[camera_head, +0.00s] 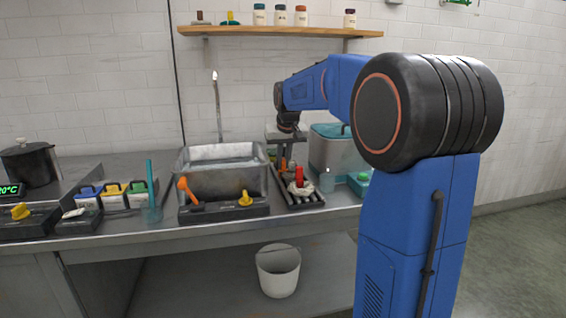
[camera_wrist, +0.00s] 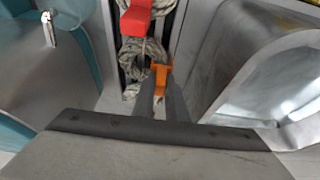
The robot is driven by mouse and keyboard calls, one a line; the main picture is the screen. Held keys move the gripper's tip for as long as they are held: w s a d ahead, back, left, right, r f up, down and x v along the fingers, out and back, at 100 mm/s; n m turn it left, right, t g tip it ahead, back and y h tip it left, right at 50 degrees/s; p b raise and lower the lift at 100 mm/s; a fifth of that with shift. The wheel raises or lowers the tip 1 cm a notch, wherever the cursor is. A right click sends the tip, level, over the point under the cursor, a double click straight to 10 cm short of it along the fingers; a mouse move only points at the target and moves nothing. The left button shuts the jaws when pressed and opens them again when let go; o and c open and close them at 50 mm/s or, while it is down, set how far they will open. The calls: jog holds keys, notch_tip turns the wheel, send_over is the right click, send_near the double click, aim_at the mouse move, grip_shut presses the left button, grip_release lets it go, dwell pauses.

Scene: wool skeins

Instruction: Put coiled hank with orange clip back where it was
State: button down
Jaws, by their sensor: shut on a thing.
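The orange clip (camera_wrist: 160,75) of the coiled hank sits between the narrow grey fingers of my gripper (camera_wrist: 158,98) in the wrist view. In the head view my gripper (camera_head: 284,150) points down at the drain rack (camera_head: 311,204), right of the sink, with the orange clip (camera_head: 284,165) just under it. The orange-clipped hank's own yarn is mostly hidden by the fingers. A pale coiled hank (camera_wrist: 145,52) with a red clip (camera_wrist: 136,18) lies in the rack beyond; this red clip (camera_head: 299,176) also shows in the head view.
A steel water basin (camera_head: 222,178) stands left of the rack. A control unit with an orange lever (camera_head: 186,188) fronts the basin.

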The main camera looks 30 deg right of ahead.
jog(key=shift+f, duration=0.1)
jog(key=c, duration=1.8)
grip_release()
jog(key=shift+o, duration=0.2)
jog(key=v, duration=1.2)
jog(key=s+a+f+n, duration=0.1)
jog(key=s+a+f, duration=0.35)
jog(key=s, duration=0.55)
jog(key=s+a+f+n, duration=0.1)
jog(key=s+a+f, duration=0.35)
jog(key=s, duration=0.45)
jog(key=s+a+f, duration=0.2)
jog(key=s+f, duration=0.5)
jog(key=s, duration=0.1)
jog(key=s+a+f+n+y, duration=0.1)
jog(key=s+a+f, duration=0.2)
jog(key=s+f, duration=0.5)
jog(key=shift+s+a+t, duration=0.3)
jog(key=shift+s+a, duration=0.05)
jog(key=shift+s, duration=0.15)
